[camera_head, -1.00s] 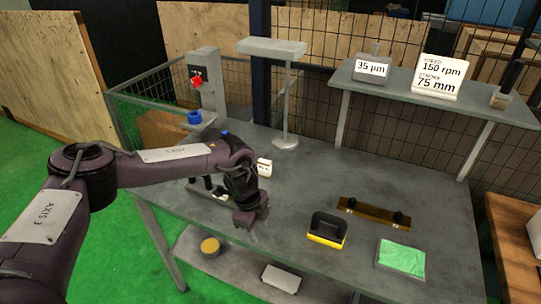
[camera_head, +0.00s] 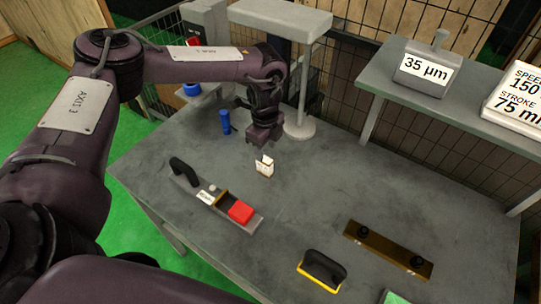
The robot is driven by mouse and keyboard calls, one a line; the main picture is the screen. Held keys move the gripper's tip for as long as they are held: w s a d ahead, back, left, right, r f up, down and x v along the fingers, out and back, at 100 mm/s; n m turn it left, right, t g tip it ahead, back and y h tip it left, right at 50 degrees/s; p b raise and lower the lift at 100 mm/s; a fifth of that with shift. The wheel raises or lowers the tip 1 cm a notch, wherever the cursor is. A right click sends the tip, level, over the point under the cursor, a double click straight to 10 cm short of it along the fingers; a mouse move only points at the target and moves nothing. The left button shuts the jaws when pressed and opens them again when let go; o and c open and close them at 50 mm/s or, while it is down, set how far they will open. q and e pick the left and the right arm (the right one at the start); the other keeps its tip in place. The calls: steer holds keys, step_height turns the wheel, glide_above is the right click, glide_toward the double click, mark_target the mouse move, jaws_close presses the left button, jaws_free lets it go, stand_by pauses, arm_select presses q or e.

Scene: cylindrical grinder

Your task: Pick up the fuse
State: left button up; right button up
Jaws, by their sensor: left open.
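My left gripper (camera_head: 266,140) is open and points down over the middle-back of the grey table. A small white piece with dark edges (camera_head: 264,166) stands upright on the table just below the gripper in the picture, apart from it. A blue cylinder (camera_head: 225,121) stands upright to the left of the gripper. I cannot tell for sure which of these is the fuse. A grey holder (camera_head: 245,221) with a black handle and a red block (camera_head: 240,212) lies to the front left. My right gripper is not in view.
A grey stand (camera_head: 299,129) rises close behind the gripper. A brown bar with black knobs (camera_head: 388,249), a black and yellow tool (camera_head: 321,270) and a green pad (camera_head: 395,298) lie front right. A raised shelf holds signs (camera_head: 427,70). The table's middle is clear.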

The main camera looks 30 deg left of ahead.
mark_target(264, 163)
arm_select(q)
steer(key=f+p, duration=0.1)
steer(key=f, duration=0.2)
steer(key=f+p, duration=0.2)
steer(key=f, duration=0.2)
steer(key=shift+s+a, duration=0.15)
steer(key=shift+s, duration=0.05)
steer(key=shift+f, duration=0.2)
jaws_close()
